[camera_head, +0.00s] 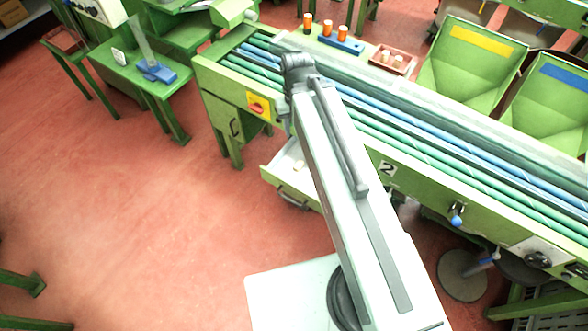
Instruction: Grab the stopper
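A small pale piece (299,165) that looks like a cork stopper lies in the open drawer (276,177) under the near side of the green machine, just left of my arm. A few pale stoppers (386,56) stand in a small reddish-brown tray (405,66) at the machine's far side. I cannot tell which stopper the task means. My arm reaches up across the middle of the picture to a dark grey joint over the machine. My gripper is not visible; my own arm may hide it.
The long green machine (215,75) carries blue and green rails. A blue holder (342,44) with small orange bottles stands behind it. Green bins (470,65) are at the upper right. A green bench (115,72) stands at upper left. The red floor (150,220) at left is clear.

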